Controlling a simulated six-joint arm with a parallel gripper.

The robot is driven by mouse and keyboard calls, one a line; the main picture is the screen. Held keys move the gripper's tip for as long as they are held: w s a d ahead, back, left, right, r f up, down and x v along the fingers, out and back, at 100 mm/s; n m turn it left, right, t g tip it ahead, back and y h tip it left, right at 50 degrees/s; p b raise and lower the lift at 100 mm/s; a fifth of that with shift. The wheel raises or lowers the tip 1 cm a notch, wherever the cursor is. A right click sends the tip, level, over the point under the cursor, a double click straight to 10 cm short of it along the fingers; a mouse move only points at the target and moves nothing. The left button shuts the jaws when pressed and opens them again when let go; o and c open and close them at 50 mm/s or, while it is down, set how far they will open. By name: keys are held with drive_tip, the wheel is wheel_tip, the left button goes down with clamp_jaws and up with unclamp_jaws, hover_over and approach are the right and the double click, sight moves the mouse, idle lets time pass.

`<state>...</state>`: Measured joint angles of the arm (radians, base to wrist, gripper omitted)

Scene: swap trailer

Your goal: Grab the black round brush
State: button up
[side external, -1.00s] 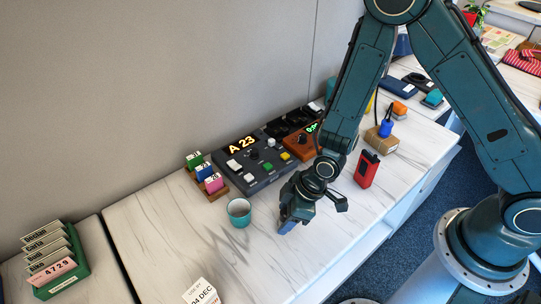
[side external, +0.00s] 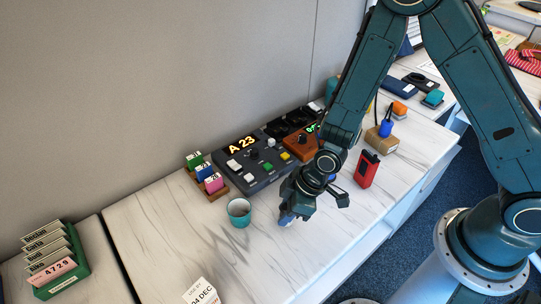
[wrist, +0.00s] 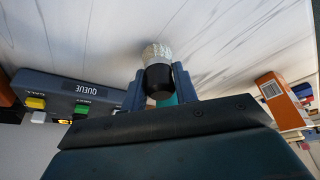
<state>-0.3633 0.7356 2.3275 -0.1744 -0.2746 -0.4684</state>
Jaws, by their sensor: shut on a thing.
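My gripper (side external: 286,216) is low over the white marbled desk, to the right of a teal cup (side external: 239,212). In the wrist view its two fingers (wrist: 158,84) are closed on the sides of a short round thing with a black rounded end and a pale, silvery end with marks; I take it for the black round brush (wrist: 158,72). A bit of teal shows just below it between the fingers. In the side view the gripper mostly hides the held thing; only a small pale part shows under the fingertips. Whether it touches the desk I cannot tell.
A dark control panel (side external: 262,178) reading A 23 stands behind, with coloured tags (side external: 214,183) at its left. A red device (side external: 367,169) stands to the right of my gripper. A green card rack (side external: 66,284) is at far left. The desk front is mostly clear.

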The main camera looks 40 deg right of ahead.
wheel_tip(320, 180, up, 18)
drive_tip(key=shift+r, duration=0.25)
idle(0.6)
idle(0.5)
